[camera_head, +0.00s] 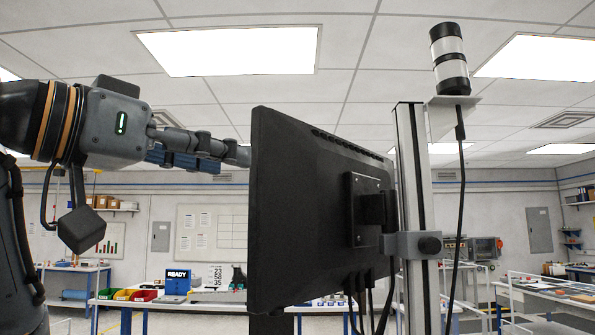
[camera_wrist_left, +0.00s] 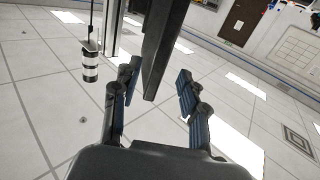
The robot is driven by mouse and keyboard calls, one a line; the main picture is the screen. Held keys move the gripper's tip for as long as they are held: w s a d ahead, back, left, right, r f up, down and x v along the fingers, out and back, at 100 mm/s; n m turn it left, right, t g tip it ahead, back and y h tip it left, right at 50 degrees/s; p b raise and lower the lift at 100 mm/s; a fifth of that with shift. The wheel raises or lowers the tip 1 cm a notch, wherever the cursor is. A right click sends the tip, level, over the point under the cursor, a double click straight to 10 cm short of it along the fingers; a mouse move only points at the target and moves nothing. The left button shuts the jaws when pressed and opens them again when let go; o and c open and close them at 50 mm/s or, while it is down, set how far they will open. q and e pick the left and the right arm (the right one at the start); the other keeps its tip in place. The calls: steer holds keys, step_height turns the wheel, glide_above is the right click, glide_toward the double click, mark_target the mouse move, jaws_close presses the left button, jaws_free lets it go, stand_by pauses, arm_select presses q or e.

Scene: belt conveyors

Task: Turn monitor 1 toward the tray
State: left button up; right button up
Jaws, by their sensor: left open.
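A black monitor (camera_head: 310,215) shows its back and stands upright on a metal post (camera_head: 414,200), held by a bracket with a black knob (camera_head: 430,245). No label on it shows, and its screen faces away from me. My left gripper (camera_head: 235,156) is open at the monitor's upper left edge. In the left wrist view the monitor's dark edge (camera_wrist_left: 162,45) lies between the two spread fingers of my left gripper (camera_wrist_left: 156,80); I cannot tell if either finger touches it. My right gripper is out of view. I cannot make out the task's tray.
A black-and-white signal tower (camera_head: 450,60) tops the post, with a cable hanging down. Cables also hang below the monitor. A bench behind holds red bins (camera_head: 143,295) and a blue READY box (camera_head: 178,281). A workbench (camera_head: 550,290) stands at right.

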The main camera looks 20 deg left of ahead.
mark_target(253, 163)
arm_select(q)
steer(key=shift+w+d+r+p, duration=0.15)
steer(key=shift+w+p, duration=0.15)
steer(key=shift+w, duration=0.15)
steer(key=p+x, duration=0.2)
steer(key=x, duration=0.2)
steer(key=shift+w, duration=0.4)
steer(key=p+x, duration=0.2)
steer(key=x, duration=0.3)
steer(key=shift+w+d, duration=0.2)
steer(key=shift+w, duration=0.25)
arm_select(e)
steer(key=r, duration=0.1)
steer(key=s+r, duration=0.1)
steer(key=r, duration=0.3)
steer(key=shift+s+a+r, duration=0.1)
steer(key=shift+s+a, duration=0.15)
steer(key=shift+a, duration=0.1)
arm_select(q)
steer(key=shift+d, duration=0.1)
steer(key=shift+c, duration=0.3)
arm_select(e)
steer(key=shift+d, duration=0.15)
arm_select(q)
jaws_close()
